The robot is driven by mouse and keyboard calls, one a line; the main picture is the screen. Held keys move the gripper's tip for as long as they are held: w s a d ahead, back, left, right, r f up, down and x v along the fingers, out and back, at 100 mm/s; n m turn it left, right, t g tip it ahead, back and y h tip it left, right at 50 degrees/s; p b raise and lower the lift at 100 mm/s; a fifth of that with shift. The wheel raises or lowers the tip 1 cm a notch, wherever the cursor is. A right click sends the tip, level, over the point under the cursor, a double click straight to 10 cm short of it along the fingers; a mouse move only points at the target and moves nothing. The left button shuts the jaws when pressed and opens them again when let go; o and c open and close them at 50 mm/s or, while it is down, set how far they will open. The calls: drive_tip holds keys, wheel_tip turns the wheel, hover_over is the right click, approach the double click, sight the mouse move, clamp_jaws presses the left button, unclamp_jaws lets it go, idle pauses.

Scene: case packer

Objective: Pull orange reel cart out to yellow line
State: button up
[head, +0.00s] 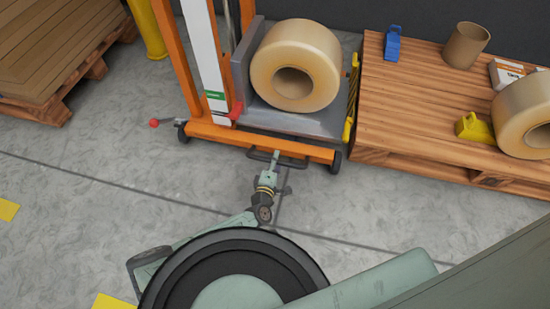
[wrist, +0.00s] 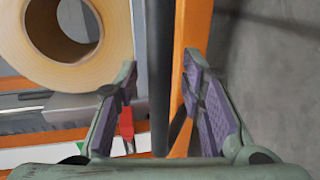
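The orange reel cart (head: 210,132) stands upright at the back, beside a wooden pallet. A tan reel (head: 296,65) sits on its grey platform, and the reel also shows in the wrist view (wrist: 113,30). A dark handle bar (wrist: 159,70) runs along the cart's front. My gripper (head: 274,160) is at this bar. In the wrist view my gripper (wrist: 160,95) is open, with the bar between its two purple-padded fingers and visible gaps on both sides. Yellow floor marks (head: 7,210) lie at the left and lower left, partly cut off or covered.
The wooden pallet (head: 420,115) close on the cart's right carries another reel (head: 523,112), a cardboard tube and small tools. A brown stack on a pallet (head: 50,50) and a yellow post (head: 147,28) stand at the back left. The grey floor before the cart is clear except for my body.

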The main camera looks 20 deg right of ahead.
drive_tip(key=shift+c, duration=0.5)
clamp_jaws()
idle(0.4)
